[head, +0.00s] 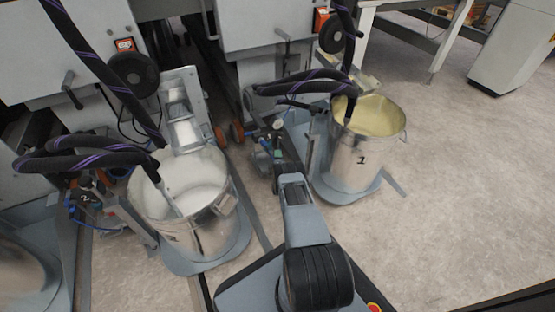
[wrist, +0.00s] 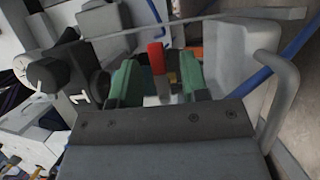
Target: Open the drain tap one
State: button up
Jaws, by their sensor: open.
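The red handle of drain tap one (wrist: 156,58) stands upright in the middle of the wrist view. My gripper (wrist: 158,85) has green-padded fingers that stand apart, one on each side of the red handle. I cannot tell whether either finger touches it. The lower part of the tap is partly hidden behind the gripper body. A black part marked "1" (wrist: 80,98) sits left of the fingers. In the head view my gripper (head: 267,152) is low beside the pump unit left of pail one, and the tap cannot be made out there.
Pail one (head: 358,160), with yellowish liquid, stands right of my arm. Another pail (head: 207,232), with white liquid, stands to the left. Black hoses (head: 305,85) hang over both. A grey bent bar (wrist: 284,90) and blue tubing (wrist: 290,50) are close right of my gripper. Open floor (head: 450,190) lies right.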

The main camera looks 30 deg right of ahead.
jog(key=shift+w+d, duration=0.35)
jog(key=shift+w, duration=0.3)
jog(key=shift+c, duration=0.4)
grip_shut()
